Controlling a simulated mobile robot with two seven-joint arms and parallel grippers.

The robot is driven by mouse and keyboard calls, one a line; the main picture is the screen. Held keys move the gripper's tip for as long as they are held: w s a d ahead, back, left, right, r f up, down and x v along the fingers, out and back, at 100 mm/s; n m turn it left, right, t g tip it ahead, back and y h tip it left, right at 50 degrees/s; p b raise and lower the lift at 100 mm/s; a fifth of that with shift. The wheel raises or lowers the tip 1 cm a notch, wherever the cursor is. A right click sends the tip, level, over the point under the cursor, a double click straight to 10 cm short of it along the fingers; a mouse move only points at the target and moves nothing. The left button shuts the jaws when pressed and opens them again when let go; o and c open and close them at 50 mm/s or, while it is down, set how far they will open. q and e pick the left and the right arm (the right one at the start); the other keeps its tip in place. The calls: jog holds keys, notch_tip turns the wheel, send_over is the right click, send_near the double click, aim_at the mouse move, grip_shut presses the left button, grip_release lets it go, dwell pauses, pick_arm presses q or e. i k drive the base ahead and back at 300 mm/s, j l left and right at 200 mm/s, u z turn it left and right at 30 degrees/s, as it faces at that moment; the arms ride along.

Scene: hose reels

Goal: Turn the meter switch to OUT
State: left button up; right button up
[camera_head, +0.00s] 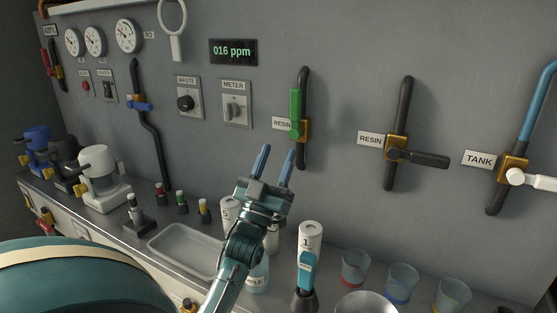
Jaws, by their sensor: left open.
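The meter switch (233,112) is a grey knob on a light plate under the label METER (233,86), on the grey wall panel. I cannot read which position its knob points to. My left gripper (276,161) is open and empty, its two blue fingers pointing up. In the picture it is below and to the right of the meter switch, apart from it. The display (233,52) above the switch reads 016 ppm. My right gripper is not in view.
The WASTE knob (186,103) is just left of the switch. A RESIN valve with a green handle (296,113) is to its right. Below, the counter holds a tray (178,250), a bottle marked 1 (309,240) and several cups. The wall between them is clear.

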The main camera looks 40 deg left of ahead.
aim_at(232, 110)
jog(key=k+l, duration=0.2)
jog(key=k, duration=0.3)
jog(key=k+l, duration=0.15)
jog(key=k, duration=0.3)
